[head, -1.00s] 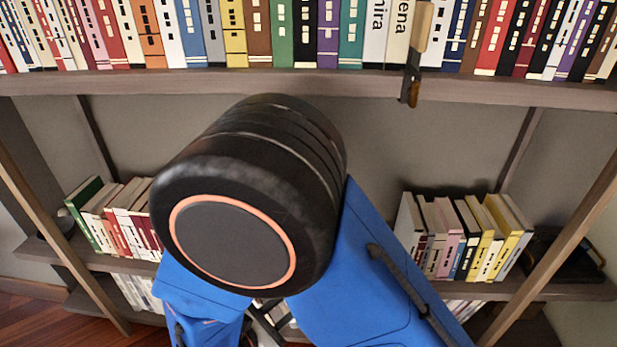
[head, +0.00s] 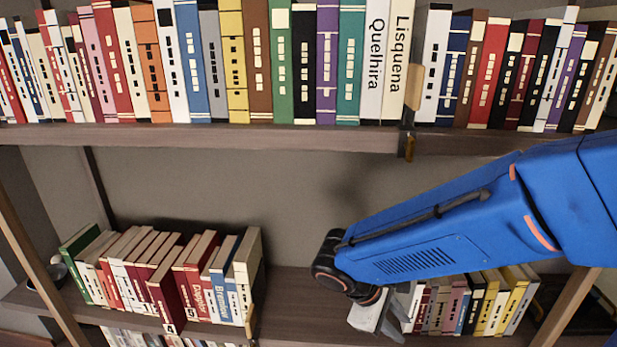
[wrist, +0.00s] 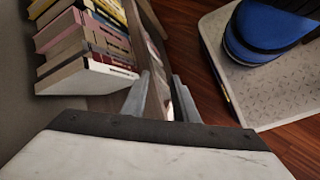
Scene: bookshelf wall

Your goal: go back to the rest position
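My gripper (head: 385,318) is at the lower shelf's height in the head view, in front of the left end of the right-hand book group. My blue arm reaches in from the right edge. In the wrist view the two grey fingers (wrist: 158,98) stand apart. The shelf edge and floor show between them, and nothing is held. In the head view the fingertips are small and partly hidden by the wrist.
The upper shelf (head: 200,138) holds a long book row, including white "Quelhira" (head: 374,60) and cream "Lisquena" (head: 397,60), beside a bookend (head: 408,130). Below are a left book group (head: 160,275) and a right one (head: 470,305), with bare shelf (head: 290,295) between.

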